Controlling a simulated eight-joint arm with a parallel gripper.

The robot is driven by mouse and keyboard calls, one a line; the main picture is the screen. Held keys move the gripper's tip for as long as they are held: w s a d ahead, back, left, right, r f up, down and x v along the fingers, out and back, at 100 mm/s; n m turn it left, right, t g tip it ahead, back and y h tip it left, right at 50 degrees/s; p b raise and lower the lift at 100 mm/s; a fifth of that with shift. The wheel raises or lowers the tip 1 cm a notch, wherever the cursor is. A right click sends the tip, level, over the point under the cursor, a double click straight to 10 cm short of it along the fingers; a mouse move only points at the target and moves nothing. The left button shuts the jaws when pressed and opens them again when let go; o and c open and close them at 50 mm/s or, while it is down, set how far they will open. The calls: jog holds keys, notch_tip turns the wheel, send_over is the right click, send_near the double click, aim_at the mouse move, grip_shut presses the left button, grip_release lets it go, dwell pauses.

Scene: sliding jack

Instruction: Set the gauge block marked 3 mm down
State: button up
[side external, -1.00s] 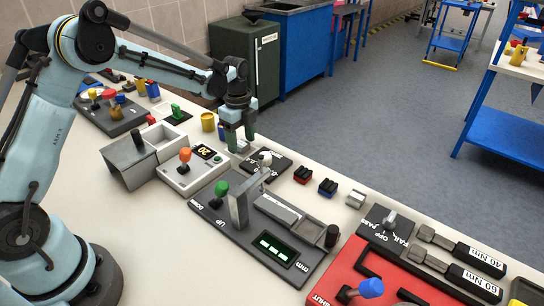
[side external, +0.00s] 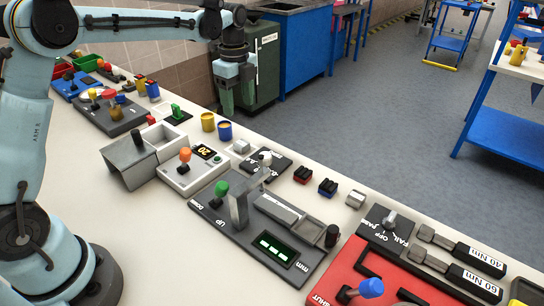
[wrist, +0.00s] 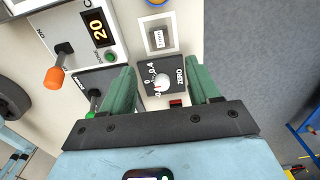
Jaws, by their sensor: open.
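A small silver block (side external: 241,146) sits on the white bench beside the black dial plate. In the wrist view it is a pale square with a small label (wrist: 159,39); the label is too small to read surely. My gripper (side external: 238,108) is open, pointing down, with nothing between its green fingers. It is raised clear of the bench, above and apart from the block. In the wrist view the open fingers (wrist: 162,85) stand either side of the dial plate marked ZERO (wrist: 162,80), with the block beyond them.
A blue cup (side external: 225,131) and a yellow cup (side external: 208,121) stand near the block. The orange-lever box (side external: 187,171) showing 20 and the grey measuring fixture (side external: 260,222) are nearer the front. Dark blocks (side external: 303,174) lie to the right along the bench.

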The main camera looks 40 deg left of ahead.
jog(key=s+d+r+n+t, duration=0.3)
jog(key=s+r+n, duration=0.3)
jog(key=s+n, duration=0.25)
jog(key=s+d+f+n+t, duration=0.3)
jog(key=s+f+n+t, duration=0.1)
jog(key=s+n, duration=0.5)
jog(key=shift+s+f, duration=0.3)
jog(key=shift+s, duration=0.75)
